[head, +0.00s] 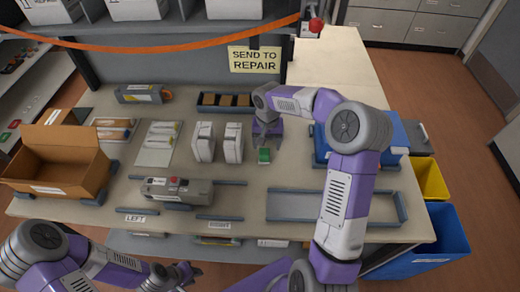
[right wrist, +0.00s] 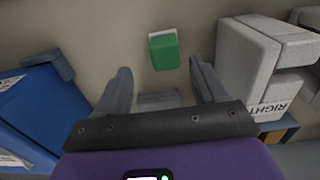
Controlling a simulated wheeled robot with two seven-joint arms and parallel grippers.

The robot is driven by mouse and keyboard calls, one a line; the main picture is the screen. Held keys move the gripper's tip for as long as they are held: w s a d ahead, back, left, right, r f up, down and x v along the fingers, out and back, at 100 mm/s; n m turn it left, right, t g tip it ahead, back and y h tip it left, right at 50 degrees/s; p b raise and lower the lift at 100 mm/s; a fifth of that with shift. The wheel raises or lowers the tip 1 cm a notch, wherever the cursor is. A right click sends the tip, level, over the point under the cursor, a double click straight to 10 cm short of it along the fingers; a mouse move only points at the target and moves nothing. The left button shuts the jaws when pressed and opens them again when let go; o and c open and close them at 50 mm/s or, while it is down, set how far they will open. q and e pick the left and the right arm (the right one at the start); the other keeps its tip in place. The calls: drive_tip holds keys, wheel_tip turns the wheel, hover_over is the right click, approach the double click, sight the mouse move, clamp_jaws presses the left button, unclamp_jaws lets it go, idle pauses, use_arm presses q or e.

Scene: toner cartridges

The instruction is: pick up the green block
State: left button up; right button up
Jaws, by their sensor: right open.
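The green block (head: 264,155) lies on the table near its middle, right of two white cartridges. My right gripper (head: 267,133) is just behind it in the head view. In the right wrist view the green block (right wrist: 164,50) lies just beyond and roughly between the fingertips of my right gripper (right wrist: 160,72). That gripper is open, with nothing between its fingers, and I see no contact with the block. My left gripper (head: 181,274) is low in the head view, in front of the table edge and away from the block; its jaw opening is unclear.
White cartridges (head: 233,143) stand left of the block; one marked RIGHT (right wrist: 250,62) shows in the right wrist view. A blue bin (head: 392,146) is to the right. A grey tray (head: 290,205) lies in front, a divided dark tray (head: 207,100) behind, a cardboard box (head: 60,160) far left.

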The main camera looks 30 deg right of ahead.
sight(264, 151)
drive_tip(key=f, duration=0.2)
drive_tip(key=f+b, duration=0.1)
drive_tip(key=f, duration=0.3)
drive_tip(key=shift+a, duration=0.4)
drive_tip(key=shift+w, duration=0.1)
drive_tip(key=c, duration=1.1)
